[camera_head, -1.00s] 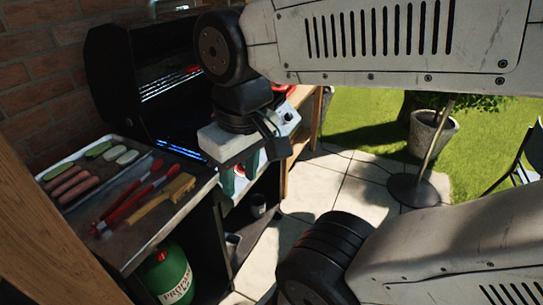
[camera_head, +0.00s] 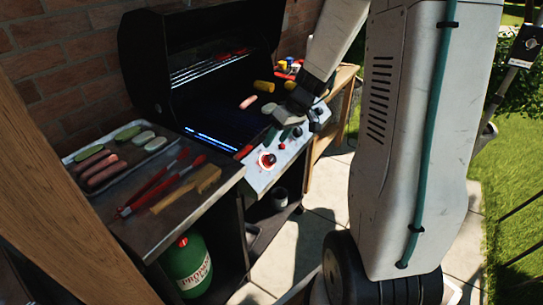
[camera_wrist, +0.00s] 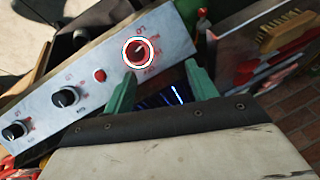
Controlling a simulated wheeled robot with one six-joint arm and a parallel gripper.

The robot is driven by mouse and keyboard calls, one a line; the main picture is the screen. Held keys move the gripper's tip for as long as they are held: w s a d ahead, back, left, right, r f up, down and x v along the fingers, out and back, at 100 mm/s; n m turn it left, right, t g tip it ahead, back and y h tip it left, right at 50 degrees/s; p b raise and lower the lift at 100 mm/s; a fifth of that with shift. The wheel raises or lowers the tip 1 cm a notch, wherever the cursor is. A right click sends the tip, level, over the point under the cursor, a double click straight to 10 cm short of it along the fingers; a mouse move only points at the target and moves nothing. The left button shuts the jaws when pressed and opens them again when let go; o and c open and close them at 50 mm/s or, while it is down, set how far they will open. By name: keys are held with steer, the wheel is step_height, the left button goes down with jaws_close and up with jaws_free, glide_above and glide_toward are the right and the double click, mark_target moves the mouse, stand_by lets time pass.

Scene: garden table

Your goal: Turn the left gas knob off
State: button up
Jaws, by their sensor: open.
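The left gas knob (camera_head: 267,160) is red with a bright ring around it, on the grill's silver front panel (camera_head: 262,181). In the wrist view the ringed red knob (camera_wrist: 138,52) sits just beyond my fingertips, nearer the left finger. My gripper (camera_wrist: 160,73) has its two green fingers apart, with nothing held between them. The fingers appear apart from the knob. A small red button (camera_wrist: 99,75) and two black knobs (camera_wrist: 65,97) lie along the panel. In the head view my wrist hangs over the panel and partly hides it.
The open grill (camera_head: 205,75) holds a sausage (camera_head: 249,102) and other food. A side shelf at left bears a food tray (camera_head: 66,158), red tongs (camera_head: 160,182) and a wooden brush (camera_head: 187,189). A green propane tank (camera_head: 187,264) stands below. Paving in front is clear.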

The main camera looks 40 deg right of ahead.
mark_target(273, 158)
steer(key=w+f, duration=0.1)
steer(key=f, duration=0.2)
steer(key=w+f, duration=0.1)
steer(key=f, duration=0.3)
steer(key=w+d+f, duration=0.1)
steer(key=f, duration=0.2)
steer(key=shift+w+d+f, duration=0.1)
steer(key=shift+w+f, duration=0.1)
steer(key=c, duration=1)
